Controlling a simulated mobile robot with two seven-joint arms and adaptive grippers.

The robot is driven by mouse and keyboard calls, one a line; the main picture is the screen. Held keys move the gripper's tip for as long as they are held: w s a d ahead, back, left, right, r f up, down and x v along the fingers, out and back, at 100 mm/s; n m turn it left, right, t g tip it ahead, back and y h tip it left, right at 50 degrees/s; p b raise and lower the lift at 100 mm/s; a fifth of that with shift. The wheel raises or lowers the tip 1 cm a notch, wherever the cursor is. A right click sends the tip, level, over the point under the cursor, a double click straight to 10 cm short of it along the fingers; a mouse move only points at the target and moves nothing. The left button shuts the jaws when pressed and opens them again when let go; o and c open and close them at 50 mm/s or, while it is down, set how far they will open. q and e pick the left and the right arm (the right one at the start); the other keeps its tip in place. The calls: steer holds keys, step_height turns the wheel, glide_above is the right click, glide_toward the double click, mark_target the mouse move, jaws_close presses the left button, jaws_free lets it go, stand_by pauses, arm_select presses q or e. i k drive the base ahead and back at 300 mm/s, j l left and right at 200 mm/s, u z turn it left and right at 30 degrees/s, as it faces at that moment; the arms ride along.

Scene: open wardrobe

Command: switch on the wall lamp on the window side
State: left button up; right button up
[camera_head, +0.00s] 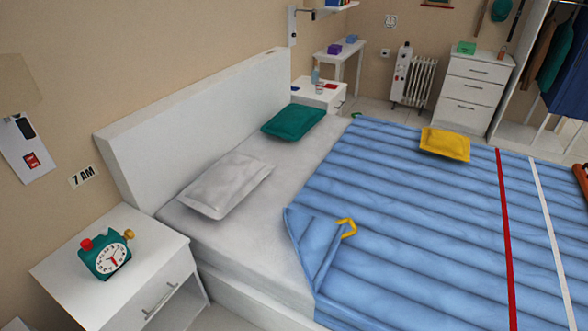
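A narrow white wall fixture (292,26) with a short arm near its top is on the wall above the far end of the headboard. It looks like a wall lamp, but its upper part is close to the top edge, and I cannot tell whether it is lit. No window shows in this view, so I cannot tell which side is the window side. Neither of my grippers is in view.
The bed's white headboard (200,125) runs along the wall. A near nightstand (125,245) carries a teal alarm clock (106,256). A far nightstand (318,95) holds small items. A blue quilt (420,215) covers the bed. A radiator (420,82) and drawers (473,95) stand behind.

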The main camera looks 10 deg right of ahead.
mark_target(31, 159)
steer(key=u, duration=1.35)
